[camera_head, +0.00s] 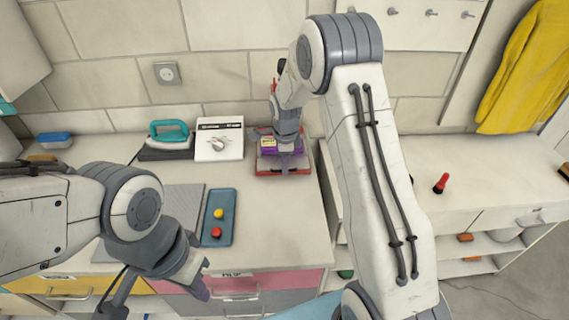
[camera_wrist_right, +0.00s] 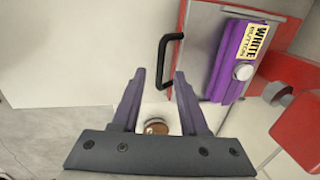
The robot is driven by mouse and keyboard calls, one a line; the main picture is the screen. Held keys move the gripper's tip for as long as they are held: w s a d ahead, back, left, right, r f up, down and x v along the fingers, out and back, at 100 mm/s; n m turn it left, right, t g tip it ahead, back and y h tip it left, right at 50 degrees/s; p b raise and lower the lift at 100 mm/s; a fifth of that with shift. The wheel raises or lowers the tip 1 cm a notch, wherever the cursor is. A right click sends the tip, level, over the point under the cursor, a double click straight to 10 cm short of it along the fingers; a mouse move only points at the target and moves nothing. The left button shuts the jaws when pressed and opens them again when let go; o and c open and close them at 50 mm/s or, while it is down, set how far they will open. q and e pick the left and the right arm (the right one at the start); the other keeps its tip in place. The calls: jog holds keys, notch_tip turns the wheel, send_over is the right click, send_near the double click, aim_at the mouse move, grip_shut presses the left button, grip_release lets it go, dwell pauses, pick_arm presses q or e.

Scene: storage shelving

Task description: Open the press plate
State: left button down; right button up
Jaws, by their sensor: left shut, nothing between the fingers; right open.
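The press stands at the back of the counter in the head view, with a red base (camera_head: 272,168) and a purple block (camera_head: 268,143). In the right wrist view its grey plate (camera_wrist_right: 205,50) carries a purple block (camera_wrist_right: 228,75) labelled "WHITE BUTTON". A black handle (camera_wrist_right: 162,62) sticks out from the plate's edge. My right gripper (camera_wrist_right: 157,75) is open, with its fingertips on either side of the handle's lower part; I cannot tell whether they touch it. In the head view the right gripper (camera_head: 287,160) partly hides the press. My left gripper (camera_head: 203,285) is shut and empty near the counter's front edge.
A control box with a dial (camera_head: 220,145), a teal iron (camera_head: 170,133) and a blue box (camera_head: 53,140) stand along the back. A blue tray (camera_head: 219,235) holds a yellow and a red button. The counter between tray and press is clear.

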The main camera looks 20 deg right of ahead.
jog(key=shift+w+f, duration=0.2)
jog(key=shift+f, duration=0.85)
grip_shut()
dwell(0.7)
